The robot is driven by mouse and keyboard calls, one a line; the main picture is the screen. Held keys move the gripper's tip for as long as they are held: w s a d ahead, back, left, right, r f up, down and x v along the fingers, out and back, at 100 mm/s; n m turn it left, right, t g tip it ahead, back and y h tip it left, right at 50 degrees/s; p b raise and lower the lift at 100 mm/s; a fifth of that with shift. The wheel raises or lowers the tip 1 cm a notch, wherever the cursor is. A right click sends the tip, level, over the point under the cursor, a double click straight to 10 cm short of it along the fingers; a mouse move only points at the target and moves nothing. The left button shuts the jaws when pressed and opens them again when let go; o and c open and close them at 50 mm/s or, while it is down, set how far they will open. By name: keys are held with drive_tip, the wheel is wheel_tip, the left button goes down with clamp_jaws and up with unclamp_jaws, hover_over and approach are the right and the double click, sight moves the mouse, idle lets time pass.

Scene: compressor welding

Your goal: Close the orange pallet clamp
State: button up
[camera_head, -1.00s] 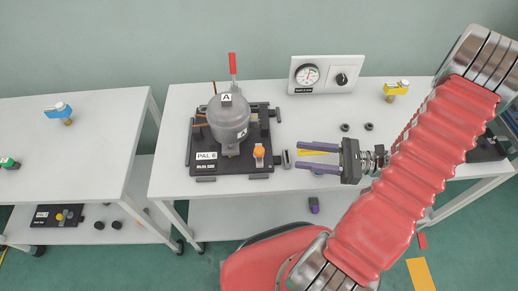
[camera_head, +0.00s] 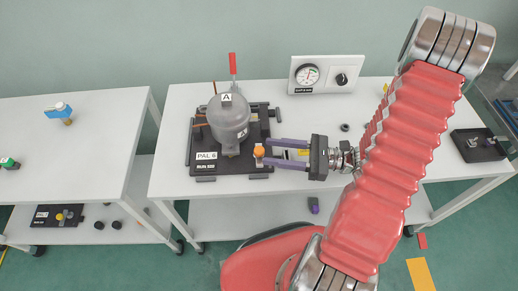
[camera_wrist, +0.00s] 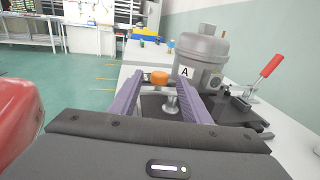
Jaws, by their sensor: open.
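The orange clamp knob (camera_head: 259,151) sits at the front right corner of the black pallet (camera_head: 203,160) labelled PAL 6. The grey compressor (camera_head: 229,122) marked A stands upright on that pallet. My gripper (camera_head: 266,152) is open, with its purple fingers pointing left toward the knob. In the wrist view the orange knob (camera_wrist: 159,77) shows on a metal post between the far ends of the two fingers (camera_wrist: 158,85). The fingers look apart from the knob. The compressor (camera_wrist: 203,50) stands just to the right, behind the right finger.
A red-handled lever (camera_head: 232,66) rises behind the compressor. A gauge panel (camera_head: 326,74) stands at the back of the white table (camera_head: 290,205). A black tray (camera_head: 477,146) lies at the right end. Another white table (camera_head: 80,160) stands at the left.

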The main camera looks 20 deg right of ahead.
sight(259, 150)
drive_tip(key=shift+x, duration=2.45)
clamp_jaws()
